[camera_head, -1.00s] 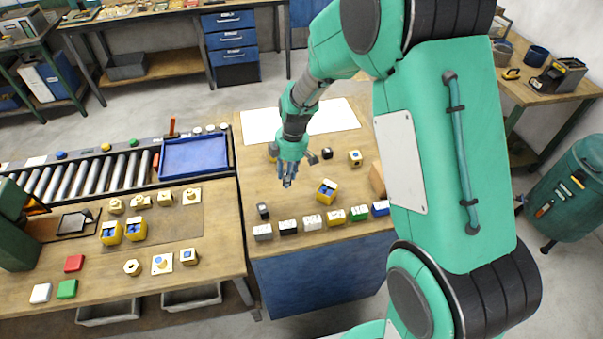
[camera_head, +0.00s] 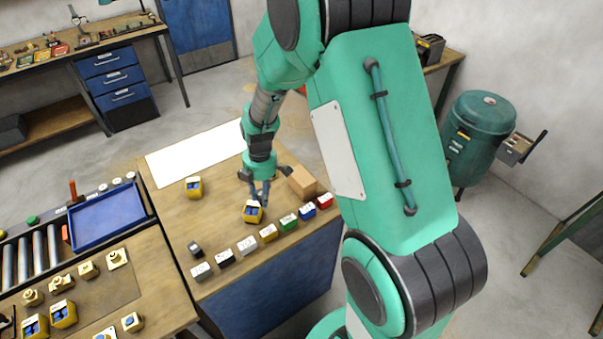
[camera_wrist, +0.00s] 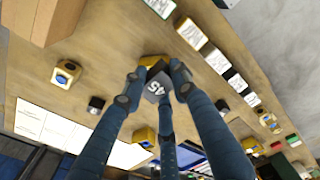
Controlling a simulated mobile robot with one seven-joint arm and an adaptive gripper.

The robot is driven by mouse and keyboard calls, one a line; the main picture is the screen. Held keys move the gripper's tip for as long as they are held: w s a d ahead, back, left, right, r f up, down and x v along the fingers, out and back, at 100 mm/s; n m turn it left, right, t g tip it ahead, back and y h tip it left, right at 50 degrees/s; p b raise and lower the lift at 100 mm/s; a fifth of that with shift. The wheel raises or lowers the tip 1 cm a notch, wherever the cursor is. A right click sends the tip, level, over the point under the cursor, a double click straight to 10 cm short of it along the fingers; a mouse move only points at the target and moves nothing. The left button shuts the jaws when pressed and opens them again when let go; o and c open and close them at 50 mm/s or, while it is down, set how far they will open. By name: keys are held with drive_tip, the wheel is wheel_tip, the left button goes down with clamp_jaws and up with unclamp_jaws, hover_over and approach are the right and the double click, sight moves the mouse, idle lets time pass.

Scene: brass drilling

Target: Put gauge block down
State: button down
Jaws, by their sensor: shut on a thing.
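My gripper (camera_head: 260,192) points down over the wooden bench and is shut on a dark gauge block (camera_wrist: 154,86). The block shows the number 45 between the fingertips in the wrist view. In the head view the fingers hide it, and I cannot tell whether it touches anything below. A yellow block with blue inserts (camera_head: 253,211) stands at the fingertips in the head view. In the wrist view a yellow edge (camera_wrist: 154,61) shows right behind the held block.
A row of labelled blocks with coloured sides runs along the bench's front edge, including a green one (camera_head: 288,221) and a yellow one (camera_head: 268,232). A brown box (camera_head: 302,182) stands to the right. Another yellow block (camera_head: 193,187) and a white sheet (camera_head: 200,150) lie left and behind.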

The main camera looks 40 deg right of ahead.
drive_tip(key=s+d+r+p, duration=0.2)
drive_tip(key=s+d+p, duration=0.1)
drive_tip(key=s+d, duration=0.8)
drive_tip(key=shift+d+n+h, duration=0.3)
drive_tip(key=shift+d+n, duration=0.1)
drive_tip(key=shift+d, duration=0.75)
drive_tip(key=shift+w, duration=0.2)
drive_tip(key=p, duration=0.1)
hover_over(302, 176)
drive_tip(key=shift+f, duration=0.7)
drive_tip(key=shift+f, duration=1.75)
drive_tip(key=shift+s+f, duration=0.1)
drive_tip(key=c, duration=1.4)
unclamp_jaws()
drive_tip(key=shift+o, duration=0.2)
